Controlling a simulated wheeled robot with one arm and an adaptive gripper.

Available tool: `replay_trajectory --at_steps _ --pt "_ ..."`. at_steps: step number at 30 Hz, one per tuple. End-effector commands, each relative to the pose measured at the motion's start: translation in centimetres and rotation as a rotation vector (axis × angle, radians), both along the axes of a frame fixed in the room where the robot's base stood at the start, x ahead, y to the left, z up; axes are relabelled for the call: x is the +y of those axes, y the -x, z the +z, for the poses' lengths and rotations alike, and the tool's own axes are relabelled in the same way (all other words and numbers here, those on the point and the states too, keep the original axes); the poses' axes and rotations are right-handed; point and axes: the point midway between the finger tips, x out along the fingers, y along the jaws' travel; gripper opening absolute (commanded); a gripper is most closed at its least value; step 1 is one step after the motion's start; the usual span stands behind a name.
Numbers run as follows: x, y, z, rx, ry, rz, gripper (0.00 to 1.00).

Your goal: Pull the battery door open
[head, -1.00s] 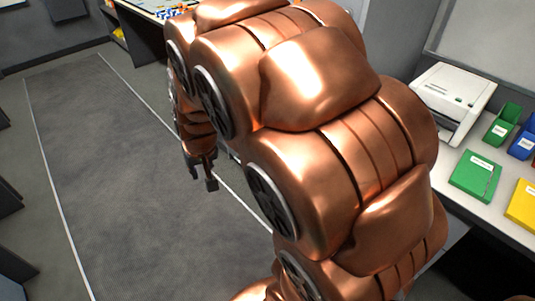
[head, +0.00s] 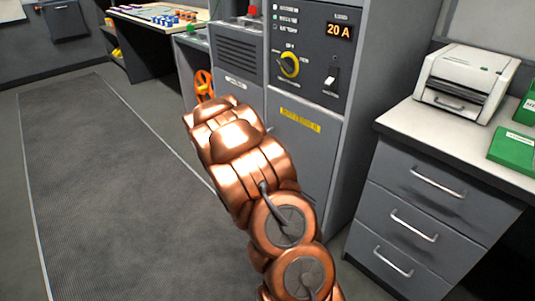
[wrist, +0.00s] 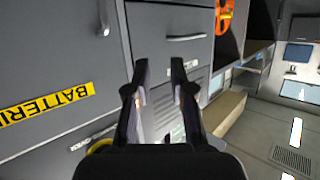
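The battery door (head: 300,155) is a grey panel low on the tall cabinet, with a yellow label (head: 300,120), and looks shut. In the wrist view the label (wrist: 47,103) is at the left, on the grey door face (wrist: 45,55). A small metal handle (wrist: 104,30) shows near the door's edge, at the top. My gripper (wrist: 159,67) has its two dark fingers apart with nothing seen between them. It appears in front of the panel beside the door, right of the handle and apart from it. In the head view my arm hides my gripper.
An orange wheel (head: 204,85) is on the cabinet left of the door. A bar handle (wrist: 187,38) is on a neighbouring panel. A desk with drawers (head: 415,210) and a printer (head: 465,82) stands at the right. The floor mat (head: 105,190) at the left is clear.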

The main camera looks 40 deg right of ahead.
Motion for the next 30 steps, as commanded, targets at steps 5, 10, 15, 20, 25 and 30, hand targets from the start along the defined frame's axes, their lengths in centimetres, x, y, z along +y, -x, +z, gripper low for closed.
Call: replay_trajectory --at_steps 5,10,15,20,25,30 --pt "-4.8 0.7 -6.5 -0.085 0.125 -0.093 0.23" --pt "-7.4 1.7 -9.1 -0.14 0.218 -0.15 0.23" --pt "-8.5 2.3 -10.0 -0.165 0.261 -0.176 0.23" --pt "-9.3 2.1 -10.0 -0.171 0.268 -0.182 0.23" --pt "-10.7 1.1 -10.0 -0.173 0.267 -0.181 0.23" --pt "-12.4 0.0 -10.1 -0.171 0.265 -0.181 0.23"
